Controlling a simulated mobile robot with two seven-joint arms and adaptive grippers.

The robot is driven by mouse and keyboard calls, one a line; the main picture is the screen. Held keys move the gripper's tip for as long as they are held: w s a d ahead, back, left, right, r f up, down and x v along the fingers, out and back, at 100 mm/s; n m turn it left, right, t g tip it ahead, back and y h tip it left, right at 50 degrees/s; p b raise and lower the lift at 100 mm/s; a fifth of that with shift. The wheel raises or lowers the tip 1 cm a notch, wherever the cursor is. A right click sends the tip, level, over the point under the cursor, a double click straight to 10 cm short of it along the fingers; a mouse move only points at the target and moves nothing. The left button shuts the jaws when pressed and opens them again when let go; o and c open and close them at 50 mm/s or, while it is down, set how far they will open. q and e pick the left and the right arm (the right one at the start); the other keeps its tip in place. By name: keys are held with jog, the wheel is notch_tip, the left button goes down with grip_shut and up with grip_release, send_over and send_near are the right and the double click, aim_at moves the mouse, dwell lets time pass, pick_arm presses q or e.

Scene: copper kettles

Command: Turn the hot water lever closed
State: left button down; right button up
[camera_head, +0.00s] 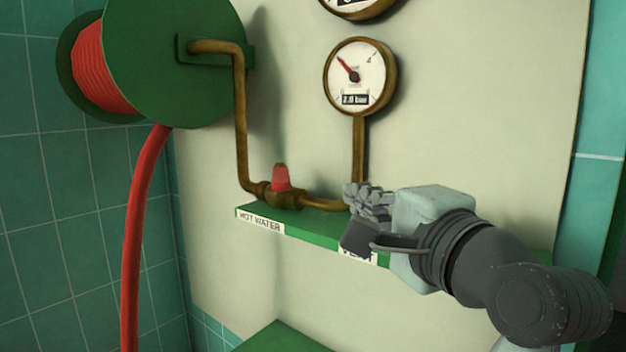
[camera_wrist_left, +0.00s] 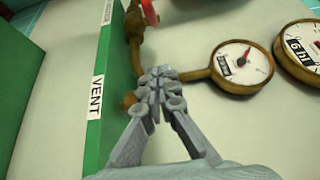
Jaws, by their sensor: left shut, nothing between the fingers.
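The hot water lever (camera_head: 281,178) is a short red handle standing up from a brass valve (camera_head: 278,196) on the pipe, above the white "HOT WATER" label (camera_head: 260,221). In the left wrist view the red lever (camera_wrist_left: 150,12) is cut off at the top edge. My left gripper (camera_head: 362,200) is shut and empty, to the right of the lever and apart from it, near the "VENT" label (camera_head: 358,256). Its closed fingers also show in the left wrist view (camera_wrist_left: 160,82), in front of the brass pipe. They hide part of the pipework there. My right gripper is not in view.
A green shelf (camera_head: 300,229) runs below the pipe. A gauge (camera_head: 358,76) reading 2.0 bar stands above the left gripper. A green reel (camera_head: 190,70) with a red hose (camera_head: 139,220) is at the left. The wall panel between lever and gauge is clear.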

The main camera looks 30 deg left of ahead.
aim_at(280, 177)
pick_arm(q)
jog(key=x, duration=0.8)
jog(key=shift+a, duration=0.35)
jog(key=shift+s+a+p, duration=0.3)
jog(key=shift+s+a, duration=0.45)
jog(key=shift+a, duration=0.2)
jog(key=shift+s+a, duration=0.45)
jog(key=shift+a, duration=0.1)
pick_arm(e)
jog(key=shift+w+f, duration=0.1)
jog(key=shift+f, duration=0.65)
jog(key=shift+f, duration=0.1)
